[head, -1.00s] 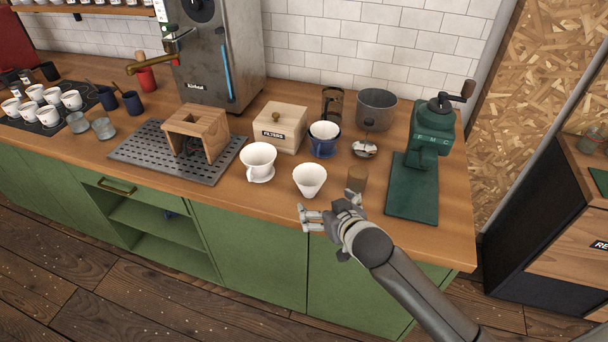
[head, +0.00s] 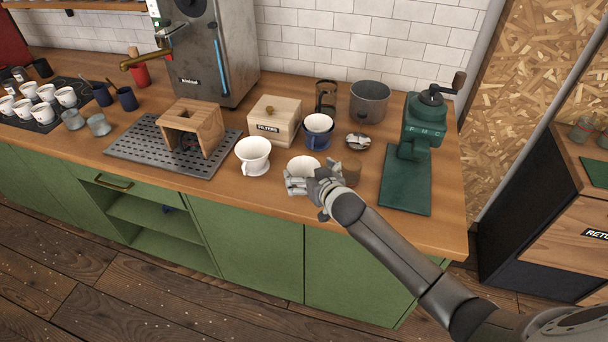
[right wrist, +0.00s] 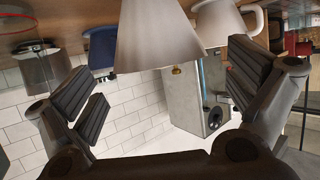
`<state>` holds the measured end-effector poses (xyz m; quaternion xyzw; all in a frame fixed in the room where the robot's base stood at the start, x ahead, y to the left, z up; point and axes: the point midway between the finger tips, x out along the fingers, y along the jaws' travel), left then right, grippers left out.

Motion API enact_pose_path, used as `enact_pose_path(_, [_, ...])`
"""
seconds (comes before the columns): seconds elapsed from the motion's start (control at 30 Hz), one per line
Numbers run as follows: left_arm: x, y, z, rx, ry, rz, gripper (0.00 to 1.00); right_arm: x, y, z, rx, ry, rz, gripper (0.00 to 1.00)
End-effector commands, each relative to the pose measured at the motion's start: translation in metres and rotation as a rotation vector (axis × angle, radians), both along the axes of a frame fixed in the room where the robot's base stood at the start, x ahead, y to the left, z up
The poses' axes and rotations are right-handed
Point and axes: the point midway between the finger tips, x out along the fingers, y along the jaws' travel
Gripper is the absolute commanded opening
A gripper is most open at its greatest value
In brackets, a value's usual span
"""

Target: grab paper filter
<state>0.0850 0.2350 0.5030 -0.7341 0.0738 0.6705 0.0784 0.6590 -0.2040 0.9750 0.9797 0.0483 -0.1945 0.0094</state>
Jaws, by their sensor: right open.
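The paper filter (head: 303,164) is a white cone near the front edge of the counter, partly hidden by my right gripper in the head view. My right gripper (head: 304,181) is open at the filter's front side. In the right wrist view, which looks upside down, the filter (right wrist: 158,40) lies between the two spread fingers (right wrist: 165,88), with a visible gap on each side. My left gripper is not in view.
A white cup with a handle (head: 253,156) stands just left of the filter, and a brown cup (head: 351,172) close on its right. Behind are a wooden FILTERS box (head: 285,114) and a blue mug (head: 317,139). A green grinder (head: 406,165) stands further right.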

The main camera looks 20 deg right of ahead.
Motion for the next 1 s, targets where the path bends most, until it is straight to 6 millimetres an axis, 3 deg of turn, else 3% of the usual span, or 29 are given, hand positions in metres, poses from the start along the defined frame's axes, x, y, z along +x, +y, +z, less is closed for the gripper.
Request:
enact_pose_path(0.3, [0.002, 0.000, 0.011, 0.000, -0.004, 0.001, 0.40, 0.032, 0.002, -0.010, 0.000, 0.000, -0.001, 1.00])
enact_pose_path(0.67, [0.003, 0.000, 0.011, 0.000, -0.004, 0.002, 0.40, 0.037, 0.003, -0.013, -0.001, 0.000, 0.001, 1.00])
enact_pose_path(0.93, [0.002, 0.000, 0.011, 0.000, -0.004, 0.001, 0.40, 0.037, 0.003, -0.013, -0.001, 0.000, 0.000, 0.75])
enact_pose_path(1.0, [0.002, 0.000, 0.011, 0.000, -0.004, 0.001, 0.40, 0.037, 0.003, -0.013, -0.001, 0.000, 0.000, 0.73])
